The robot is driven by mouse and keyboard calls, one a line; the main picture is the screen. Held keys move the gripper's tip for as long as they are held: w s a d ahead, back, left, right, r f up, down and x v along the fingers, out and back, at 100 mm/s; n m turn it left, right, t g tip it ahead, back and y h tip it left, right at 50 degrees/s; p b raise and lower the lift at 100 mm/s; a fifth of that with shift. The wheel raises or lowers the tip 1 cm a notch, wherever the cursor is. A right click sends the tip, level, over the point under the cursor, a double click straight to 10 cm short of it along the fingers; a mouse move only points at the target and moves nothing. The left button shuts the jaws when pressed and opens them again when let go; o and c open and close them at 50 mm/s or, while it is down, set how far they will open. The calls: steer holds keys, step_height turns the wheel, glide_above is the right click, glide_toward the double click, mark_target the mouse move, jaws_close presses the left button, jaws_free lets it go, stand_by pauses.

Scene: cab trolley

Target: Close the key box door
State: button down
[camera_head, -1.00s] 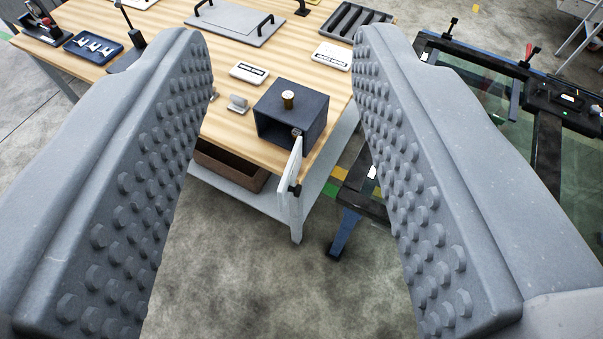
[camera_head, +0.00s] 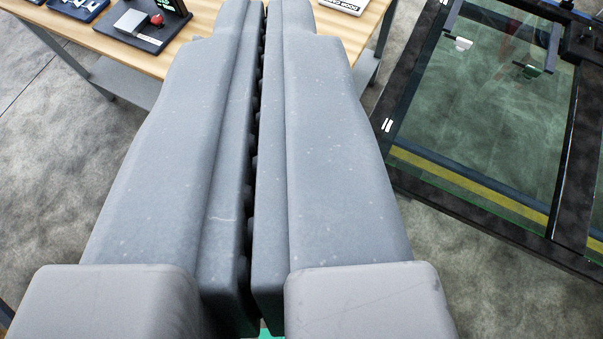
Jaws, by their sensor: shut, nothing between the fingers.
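My gripper (camera_head: 262,20) fills the middle of the view. Its two grey fingers are pressed together with only a thin dark seam between them, and they hold nothing. The fingertips reach the top edge, over the wooden table. The key box and its door are not visible now; they are out of the picture or behind the fingers, and I cannot tell which.
The wooden table (camera_head: 205,40) crosses the top. On it are a black stand (camera_head: 150,22) with a red knob and a white lettered plate (camera_head: 343,5). A dark-framed glass panel (camera_head: 480,120) stands at right. Grey floor shows at left and lower right.

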steer(key=w+d+f+g, duration=0.1)
steer(key=w+d+f, duration=0.1)
steer(key=w+f, duration=0.35)
steer(key=w+d+f+m+g+y+b, duration=0.1)
steer(key=w+f+g, duration=0.1)
steer(key=f, duration=0.7)
steer(key=w+d+f+g, duration=0.15)
steer(key=w+f, duration=0.25)
steer(key=f, duration=0.4)
steer(key=w+d+f+m+g+y+b, duration=0.1)
steer(key=d+f+g, duration=0.1)
steer(key=f, duration=1)
steer(key=w+d+f+m+g+y+b, duration=0.1)
steer(key=d+f, duration=0.1)
steer(key=f, duration=0.9)
steer(key=w+a+f, duration=0.6)
steer(key=f, duration=0.2)
steer(key=shift+w+a+b, duration=0.25)
steer(key=shift+w+b, duration=0.05)
steer(key=shift+b, duration=0.1)
